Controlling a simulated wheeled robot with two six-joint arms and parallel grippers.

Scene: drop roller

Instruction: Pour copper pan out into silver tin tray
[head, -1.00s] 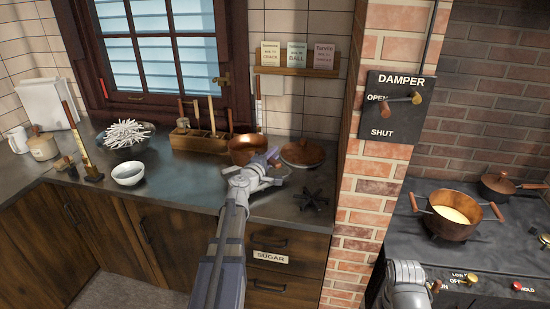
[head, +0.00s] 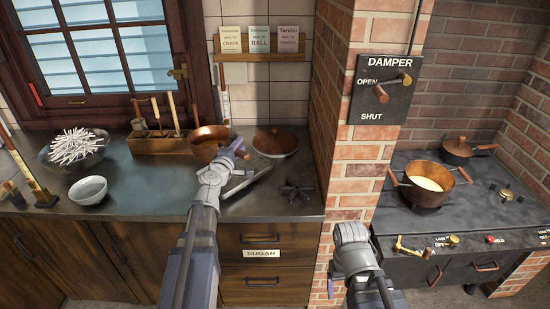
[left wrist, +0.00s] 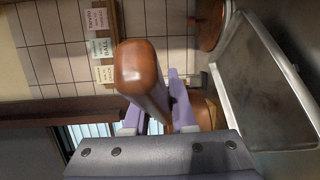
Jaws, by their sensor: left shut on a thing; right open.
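The copper pan (head: 207,136) is at the back of the left counter in the head view. My left gripper (head: 231,156) is shut on its handle; the brown wooden handle (left wrist: 142,75) sticks up between the purple fingers in the left wrist view. The pan's contents are not clear. The silver tin tray (head: 248,180) lies on the counter right of the pan, partly behind my left gripper. Its metal rim and dark flat inside (left wrist: 270,85) show at the right of the left wrist view.
A lidded copper dish (head: 276,141) stands behind the tray, and a black trivet (head: 297,189) to its right. A wooden utensil rack (head: 160,143) is left of the pan. A brick pillar (head: 355,160) separates the counter from the stove, where a two-handled pot (head: 427,186) holds pale yellow contents.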

